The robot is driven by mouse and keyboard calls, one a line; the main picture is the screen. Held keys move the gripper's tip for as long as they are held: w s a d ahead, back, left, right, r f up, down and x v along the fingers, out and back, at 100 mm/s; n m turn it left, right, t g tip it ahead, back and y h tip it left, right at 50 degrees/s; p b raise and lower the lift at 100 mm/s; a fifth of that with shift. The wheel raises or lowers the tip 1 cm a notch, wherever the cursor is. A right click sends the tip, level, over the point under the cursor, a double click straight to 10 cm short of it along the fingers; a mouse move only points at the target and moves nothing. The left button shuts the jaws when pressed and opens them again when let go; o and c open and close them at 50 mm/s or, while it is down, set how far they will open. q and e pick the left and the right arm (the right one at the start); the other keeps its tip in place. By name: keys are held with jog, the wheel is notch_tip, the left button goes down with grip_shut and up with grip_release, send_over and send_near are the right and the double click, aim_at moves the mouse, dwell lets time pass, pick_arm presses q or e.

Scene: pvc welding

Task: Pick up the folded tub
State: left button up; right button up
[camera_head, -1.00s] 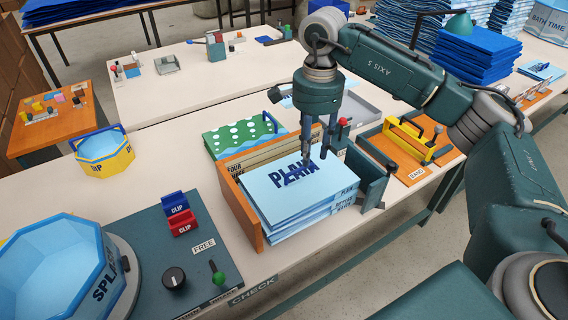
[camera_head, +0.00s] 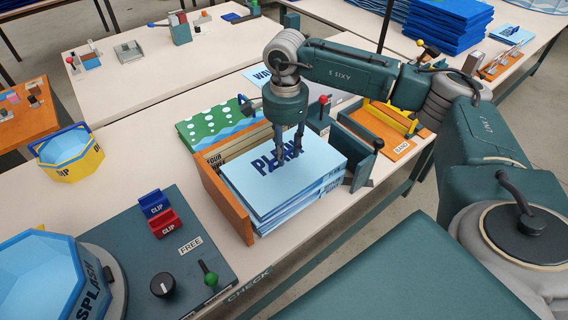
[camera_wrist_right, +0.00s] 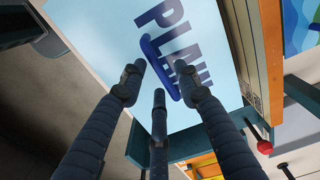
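A stack of flat, light blue folded tubs (camera_head: 315,181) lies in a wooden-sided holder, with PLAIN printed on the top one. The top tub also shows in the right wrist view (camera_wrist_right: 200,35), with a dark blue strap-like handle (camera_wrist_right: 152,50) on it. My right gripper (camera_head: 289,158) points down over the top tub, close to the lettering. In the right wrist view its three fingers (camera_wrist_right: 157,88) are spread around the near end of the handle. I see no firm grip, and contact is unclear. My left gripper is not in view.
The holder has an orange-brown side panel (camera_head: 226,205) on the left and a green clamp with a red knob (camera_head: 323,99) on the right. A green spotted panel (camera_head: 207,123) lies behind. Red and blue clip blocks (camera_head: 165,223) stand on the left fixture.

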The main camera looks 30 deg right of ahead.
jog(key=shift+f, duration=1.15)
grip_shut()
jog(key=shift+w+r, duration=0.15)
